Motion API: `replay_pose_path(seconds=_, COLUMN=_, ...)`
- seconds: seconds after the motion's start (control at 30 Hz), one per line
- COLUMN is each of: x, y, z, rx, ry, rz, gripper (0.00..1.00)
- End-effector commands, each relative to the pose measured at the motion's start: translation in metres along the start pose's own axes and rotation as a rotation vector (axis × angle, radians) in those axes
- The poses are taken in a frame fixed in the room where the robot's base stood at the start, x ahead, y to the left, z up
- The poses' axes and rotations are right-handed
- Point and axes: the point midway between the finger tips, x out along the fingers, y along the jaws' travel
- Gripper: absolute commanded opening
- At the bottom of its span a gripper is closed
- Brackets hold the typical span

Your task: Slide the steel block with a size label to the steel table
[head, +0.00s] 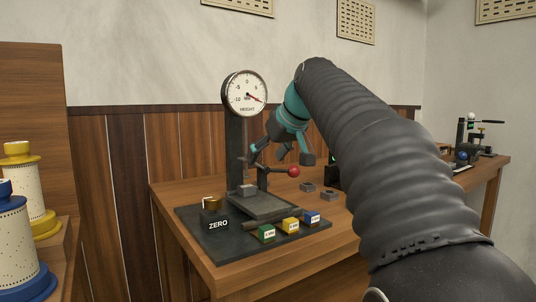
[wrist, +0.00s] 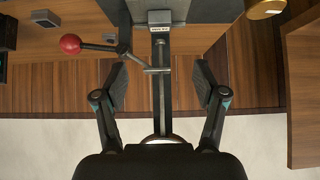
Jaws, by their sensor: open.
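The small steel block (head: 246,190) sits below the gauge column, at the back end of the flat steel table (head: 268,207). In the wrist view the block (wrist: 160,17) is at the top centre, with a pale label on its near face. The label's text is too small to read. I cannot tell whether the block rests on the steel table or just behind it.
A dial gauge (head: 246,93) tops the column. A lever with a red ball (head: 293,171) sticks out right.

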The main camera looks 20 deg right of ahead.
Motion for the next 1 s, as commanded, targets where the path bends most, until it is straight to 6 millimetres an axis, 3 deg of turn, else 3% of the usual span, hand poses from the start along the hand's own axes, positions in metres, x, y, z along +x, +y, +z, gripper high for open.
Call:
replay_pose_path(seconds=0.17, x=0.018, y=0.001, z=0.001, rx=0.001, ry=-0.002, rz=-0.001, gripper=0.71)
replay_pose_path(seconds=0.7, x=0.107, y=0.001, z=0.001, rx=0.001, ry=-0.003, rz=0.000, gripper=0.71)
replay_pose_path(seconds=1.0, x=0.133, y=0.002, z=0.001, rx=0.001, ry=0.000, rz=0.001, gripper=0.71)
